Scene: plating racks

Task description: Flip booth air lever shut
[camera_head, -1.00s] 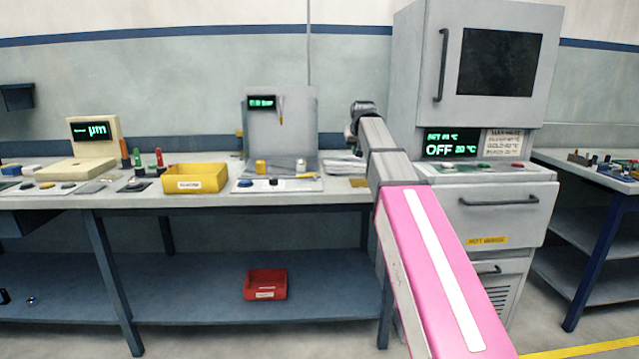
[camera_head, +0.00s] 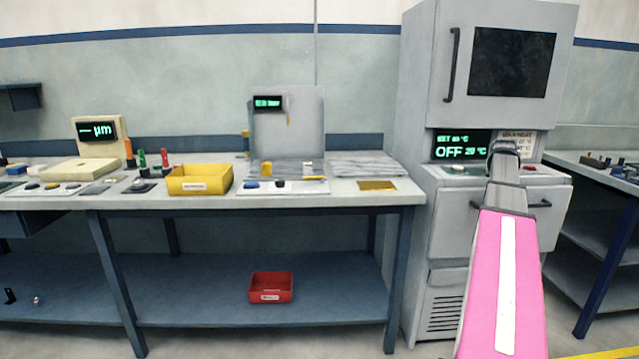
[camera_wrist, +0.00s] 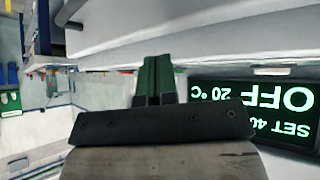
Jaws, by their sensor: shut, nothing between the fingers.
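My gripper (camera_wrist: 158,68) shows in the wrist view with its green fingers together and nothing between them. It is in front of the oven, near the lit display (camera_wrist: 262,98), which appears upside down there. In the head view my arm's end covers part of the oven's front, and the fingers are hidden. No air lever can be made out for sure. A grey upright panel (camera_head: 305,130) with a small green display stands on the bench to the left, and a small yellow piece (camera_head: 289,120) on it is too small to identify. My gripper is well apart from this panel.
The tall grey oven (camera_head: 421,70) reads OFF 20 °C. The bench (camera_head: 350,192) holds a yellow bin (camera_head: 200,180) and an instrument with a µm display (camera_head: 97,131). A red bin (camera_head: 271,287) sits on the lower shelf. Another bench (camera_head: 590,172) stands at the right.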

